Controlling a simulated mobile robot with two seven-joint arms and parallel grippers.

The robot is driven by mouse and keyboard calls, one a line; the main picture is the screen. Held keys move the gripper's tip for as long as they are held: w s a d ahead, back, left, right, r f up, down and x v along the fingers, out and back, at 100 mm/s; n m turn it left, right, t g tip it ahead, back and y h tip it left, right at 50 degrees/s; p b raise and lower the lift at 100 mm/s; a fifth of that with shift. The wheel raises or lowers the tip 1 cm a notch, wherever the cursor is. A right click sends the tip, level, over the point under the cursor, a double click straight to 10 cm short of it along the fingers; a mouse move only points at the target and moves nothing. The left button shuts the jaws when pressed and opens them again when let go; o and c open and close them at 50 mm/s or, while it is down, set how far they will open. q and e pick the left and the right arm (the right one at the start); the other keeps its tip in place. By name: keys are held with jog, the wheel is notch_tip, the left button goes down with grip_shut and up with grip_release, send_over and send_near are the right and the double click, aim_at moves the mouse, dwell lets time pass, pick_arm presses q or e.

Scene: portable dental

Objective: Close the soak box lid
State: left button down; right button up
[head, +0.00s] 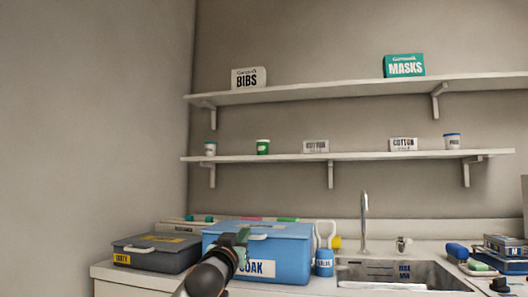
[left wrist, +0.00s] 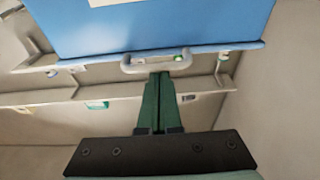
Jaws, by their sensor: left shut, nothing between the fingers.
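The blue soak box (head: 290,262), with a white label on its front, stands on the counter. Its lid (head: 270,230) lies over the top and looks down; whether a thin gap remains I cannot tell. My left gripper (head: 243,236) is in front of the box at lid height and hides part of the label and front rim. In the left wrist view its green fingers (left wrist: 159,84) are together and empty, with their tips close to the pale handle (left wrist: 157,62) on the blue box's edge. Contact is unclear. My right gripper does not show.
A grey box (head: 157,254) with a yellow label stands left of the soak box. Two wall shelves (head: 345,157) hold small cartons and tubs above.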

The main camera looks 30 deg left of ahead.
pick_arm(q)
jog(key=shift+w+d+f, duration=0.1)
jog(key=shift+f, duration=1)
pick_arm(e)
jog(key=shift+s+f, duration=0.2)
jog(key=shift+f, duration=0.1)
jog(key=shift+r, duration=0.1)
pick_arm(q)
notch_tip(320, 180, up, 6)
jog(key=s+p, duration=0.1)
jog(key=p, duration=0.4)
jog(key=s+d+f, duration=0.1)
jog(key=s+f, duration=0.5)
jog(key=f, duration=0.1)
jog(key=shift+s+d+f+b, duration=0.3)
jog(key=shift+s+f, duration=0.05)
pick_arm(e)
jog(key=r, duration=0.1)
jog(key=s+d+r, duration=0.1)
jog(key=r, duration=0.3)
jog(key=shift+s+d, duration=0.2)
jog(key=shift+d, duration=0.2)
